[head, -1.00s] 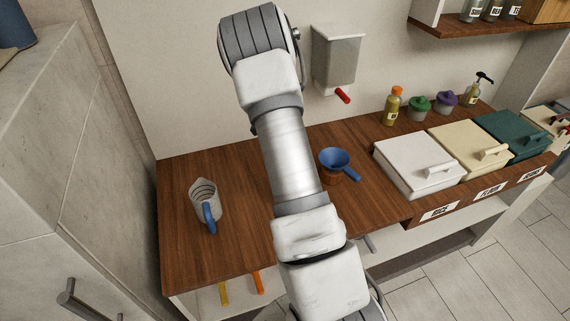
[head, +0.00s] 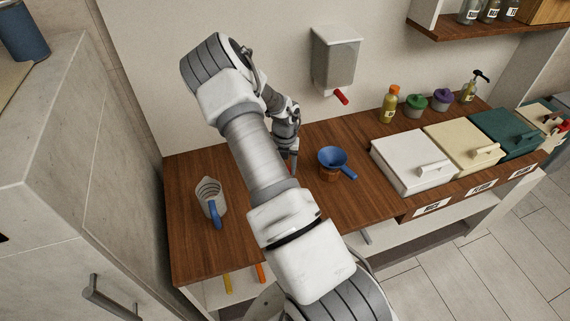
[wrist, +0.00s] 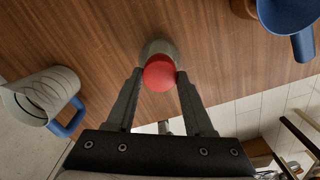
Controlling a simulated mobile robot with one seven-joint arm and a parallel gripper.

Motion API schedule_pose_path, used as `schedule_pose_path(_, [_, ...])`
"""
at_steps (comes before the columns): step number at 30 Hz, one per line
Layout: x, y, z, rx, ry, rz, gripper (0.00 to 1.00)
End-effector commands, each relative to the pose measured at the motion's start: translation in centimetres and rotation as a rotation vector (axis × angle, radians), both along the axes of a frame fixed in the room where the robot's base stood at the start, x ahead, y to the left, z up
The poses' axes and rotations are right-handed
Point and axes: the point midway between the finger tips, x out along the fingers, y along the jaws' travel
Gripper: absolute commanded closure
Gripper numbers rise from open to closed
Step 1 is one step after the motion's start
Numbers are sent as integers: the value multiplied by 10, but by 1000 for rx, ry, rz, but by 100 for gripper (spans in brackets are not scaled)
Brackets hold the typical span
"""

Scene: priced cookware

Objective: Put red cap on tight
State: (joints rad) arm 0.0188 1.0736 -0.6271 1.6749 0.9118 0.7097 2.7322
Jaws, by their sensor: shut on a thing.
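The red cap (wrist: 159,72) shows in the wrist view, between the fingertips of my gripper (wrist: 159,76). The fingers are shut on its sides. Just beyond the cap, a pale grey rounded container (wrist: 158,47) shows partly, over the wooden counter (wrist: 100,45). The cap hides most of the container, so I cannot tell whether the cap touches it or sits level on it. In the head view my gripper (head: 291,154) points down over the counter, left of the blue funnel, and only a small bit of red shows below it.
A blue funnel (head: 334,157) on a brown jar stands right of my gripper. A measuring jug (head: 210,198) with a blue handle stands to the left. A white lidded bin (head: 405,165) and several bottles and jars are farther right. A dispenser (head: 336,60) hangs on the wall.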

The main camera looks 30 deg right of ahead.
Motion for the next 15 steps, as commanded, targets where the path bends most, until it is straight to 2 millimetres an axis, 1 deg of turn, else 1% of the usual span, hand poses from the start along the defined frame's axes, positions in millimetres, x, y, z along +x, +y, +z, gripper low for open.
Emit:
schedule_pose_path(1, [0,0,3,-1,2,-51,100])
schedule_pose_path(4, [0,0,1,-1,2,-128,100])
schedule_pose_path(11, [0,0,0,0,0,-146,100])
schedule_pose_path(12, [0,0,0,0,1,-145,40])
schedule_pose_path(14, [0,0,0,1,1,-145,30])
schedule_pose_path(15, [0,0,0,1,1,-144,22])
